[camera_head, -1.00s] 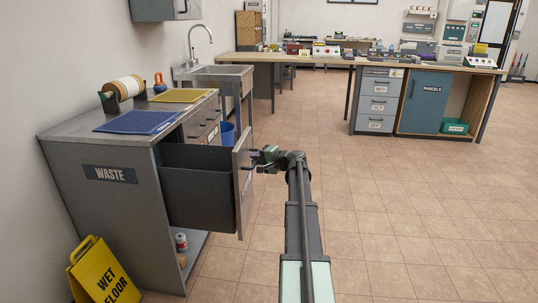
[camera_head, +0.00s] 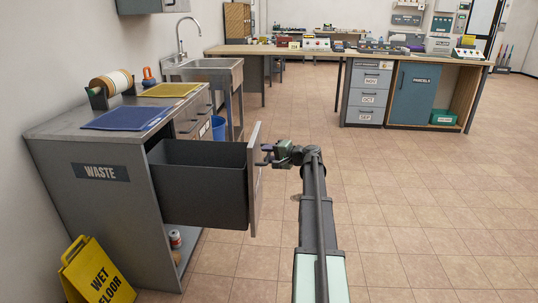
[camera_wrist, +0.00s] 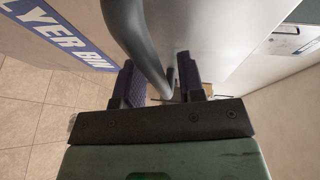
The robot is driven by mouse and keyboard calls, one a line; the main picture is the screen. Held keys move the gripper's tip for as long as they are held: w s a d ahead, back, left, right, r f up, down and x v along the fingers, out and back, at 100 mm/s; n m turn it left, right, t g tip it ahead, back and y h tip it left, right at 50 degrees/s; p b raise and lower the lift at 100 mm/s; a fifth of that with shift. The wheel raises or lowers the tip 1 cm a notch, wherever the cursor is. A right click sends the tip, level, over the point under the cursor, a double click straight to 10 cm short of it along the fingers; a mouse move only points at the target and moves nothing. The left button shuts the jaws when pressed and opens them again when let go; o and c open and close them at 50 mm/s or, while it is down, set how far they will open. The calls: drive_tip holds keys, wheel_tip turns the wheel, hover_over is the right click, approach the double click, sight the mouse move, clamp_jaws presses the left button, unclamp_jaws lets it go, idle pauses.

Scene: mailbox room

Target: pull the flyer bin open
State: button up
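The flyer bin (camera_head: 200,192) is a dark grey pull-out bin in the grey waste cabinet (camera_head: 85,215), and stands well out of it. Its front panel (camera_head: 254,180) faces right in the head view. In the wrist view its blue label (camera_wrist: 62,36) reads "LYER BIN", cut off at the edge. The curved grey bar handle (camera_wrist: 140,40) runs between the two dark pads of my gripper (camera_wrist: 160,88). My gripper is shut on the handle, at the panel's outer side in the head view (camera_head: 266,155). The exact pad contact is partly hidden.
A yellow wet floor sign (camera_head: 95,272) stands at the cabinet's front left. A blue mat (camera_head: 127,117) and a yellow mat (camera_head: 171,90) lie on top. The tiled floor (camera_head: 420,220) to the right is clear.

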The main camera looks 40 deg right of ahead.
drive_tip(key=p+v, duration=0.2)
drive_tip(key=v, duration=0.8)
drive_tip(key=shift+s, duration=0.4)
drive_tip(key=shift+d, duration=0.1)
